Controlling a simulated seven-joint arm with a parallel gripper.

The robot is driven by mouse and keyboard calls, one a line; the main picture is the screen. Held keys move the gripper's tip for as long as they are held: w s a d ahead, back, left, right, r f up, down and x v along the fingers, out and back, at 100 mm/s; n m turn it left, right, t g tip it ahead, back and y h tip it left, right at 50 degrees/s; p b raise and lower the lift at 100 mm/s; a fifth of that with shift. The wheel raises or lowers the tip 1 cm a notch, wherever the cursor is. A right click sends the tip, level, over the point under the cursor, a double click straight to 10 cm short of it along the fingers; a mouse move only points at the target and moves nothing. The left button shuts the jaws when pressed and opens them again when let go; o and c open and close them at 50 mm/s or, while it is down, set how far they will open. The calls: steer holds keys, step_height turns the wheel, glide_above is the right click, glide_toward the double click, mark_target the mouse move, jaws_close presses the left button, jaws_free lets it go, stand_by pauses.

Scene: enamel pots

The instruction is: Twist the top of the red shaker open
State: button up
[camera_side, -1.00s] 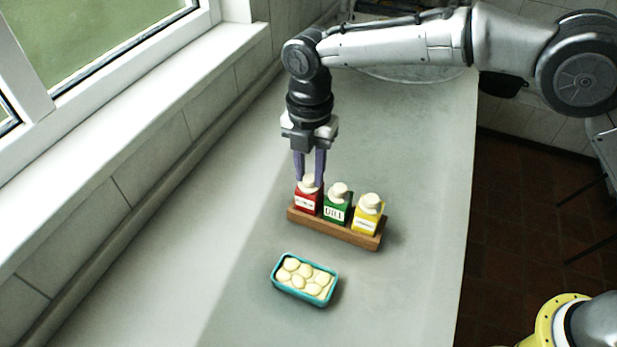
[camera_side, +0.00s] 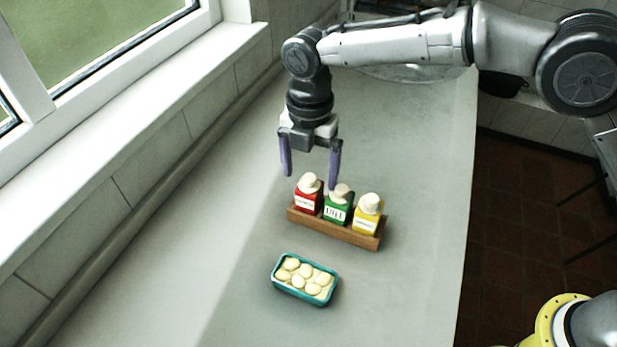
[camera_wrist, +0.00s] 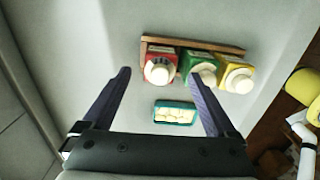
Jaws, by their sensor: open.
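The red shaker (camera_side: 306,205) stands upright at the left end of a wooden rack. Its cream top (camera_side: 310,183) is seated on it; I cannot tell whether it is loose. In the wrist view the red shaker (camera_wrist: 150,58) shows its round top (camera_wrist: 160,72) between my fingers. My gripper (camera_side: 311,181) is open wide and empty, with a finger on each side of the red top and apart from it. The right finger passes in front of the green shaker's top in the side view; I cannot tell whether they touch.
The wooden rack (camera_side: 345,236) also holds a green shaker (camera_side: 336,210) and a yellow shaker (camera_side: 367,219), close beside the red one. A teal dish (camera_side: 304,296) of pale round pieces sits in front. The counter left of the rack is clear.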

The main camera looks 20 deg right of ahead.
steer(key=shift+r, duration=3.45)
step_height(320, 180, up, 12)
